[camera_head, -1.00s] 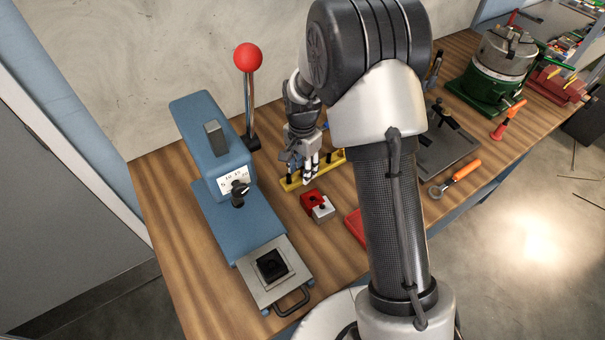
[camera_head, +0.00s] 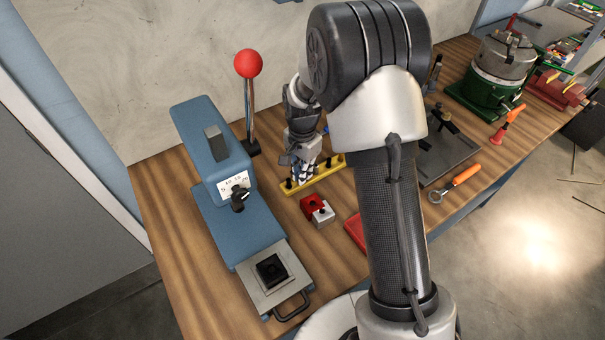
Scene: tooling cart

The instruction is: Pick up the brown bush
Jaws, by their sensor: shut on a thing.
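My gripper (camera_head: 304,175) points down at the yellow rack (camera_head: 325,179), near the middle of the workbench. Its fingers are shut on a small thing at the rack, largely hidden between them. I take this to be the brown bush, but its colour and shape are too small to make out. Several dark pegs or bushes stand along the rack on both sides of the fingers. I cannot tell whether the held thing is clear of the rack.
A blue press (camera_head: 237,209) with a red-knobbed lever (camera_head: 248,64) stands close on the left. A red and grey block (camera_head: 318,209) lies in front of the rack. A dark plate (camera_head: 444,158), an orange-handled tool (camera_head: 456,184) and a green-based machine (camera_head: 486,95) are to the right.

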